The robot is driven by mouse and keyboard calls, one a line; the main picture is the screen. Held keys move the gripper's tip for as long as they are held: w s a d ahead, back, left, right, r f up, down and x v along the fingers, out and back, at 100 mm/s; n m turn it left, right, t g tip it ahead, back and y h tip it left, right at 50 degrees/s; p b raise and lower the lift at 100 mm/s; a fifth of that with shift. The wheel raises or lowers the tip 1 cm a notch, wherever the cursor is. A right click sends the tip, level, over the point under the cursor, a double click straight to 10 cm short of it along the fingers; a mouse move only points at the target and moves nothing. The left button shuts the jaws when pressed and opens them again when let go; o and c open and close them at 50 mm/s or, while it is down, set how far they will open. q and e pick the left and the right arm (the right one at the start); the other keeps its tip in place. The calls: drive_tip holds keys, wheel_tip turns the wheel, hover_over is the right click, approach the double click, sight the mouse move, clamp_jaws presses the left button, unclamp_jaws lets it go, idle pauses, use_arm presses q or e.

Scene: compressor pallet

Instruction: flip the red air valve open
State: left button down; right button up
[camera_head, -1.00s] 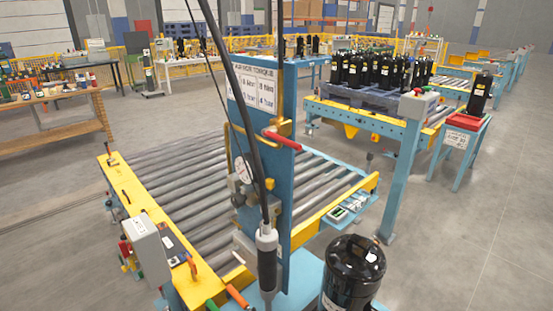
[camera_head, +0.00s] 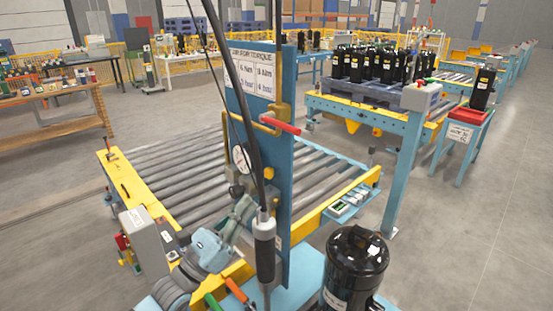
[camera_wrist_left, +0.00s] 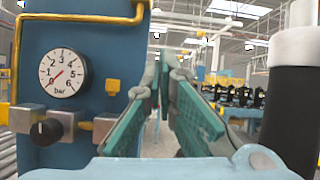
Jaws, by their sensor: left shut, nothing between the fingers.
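The red air valve handle (camera_head: 281,125) sticks out to the right from a yellow pipe on the upright blue panel (camera_head: 305,185) in the head view. Below it on the panel is a round pressure gauge (camera_head: 241,158), which also shows large in the left wrist view (camera_wrist_left: 62,73), with its needle near the low end. My left gripper (camera_head: 246,203) is low beside the panel, below the handle and apart from it. Its green-padded fingers (camera_wrist_left: 160,72) are shut and empty in the wrist view. The red handle does not show there. My right gripper is not in view.
A hanging black tool (camera_head: 265,245) with its cable is in front of the panel, close to my left gripper. A black compressor (camera_head: 355,265) stands at the lower right. A roller conveyor (camera_head: 185,165) lies behind the panel. A grey box (camera_head: 146,243) is at the left.

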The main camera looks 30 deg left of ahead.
use_arm(q)
drive_tip(key=shift+s+d+r+m+h, duration=0.2)
drive_tip(key=shift+s+r+m+h, duration=0.1)
drive_tip(key=shift+r+m, duration=0.25)
drive_tip(key=shift+s+d+r+m+h, duration=0.25)
drive_tip(key=shift+r+m, duration=0.2)
drive_tip(key=shift+r, duration=0.2)
drive_tip(key=w+d+r+p, duration=0.3)
drive_tip(key=w+r+p, duration=0.1)
drive_tip(key=w+r, duration=0.4)
drive_tip(key=shift+w+r, duration=0.35)
drive_tip(key=shift+r, duration=0.4)
drive_tip(key=shift+f, duration=0.1)
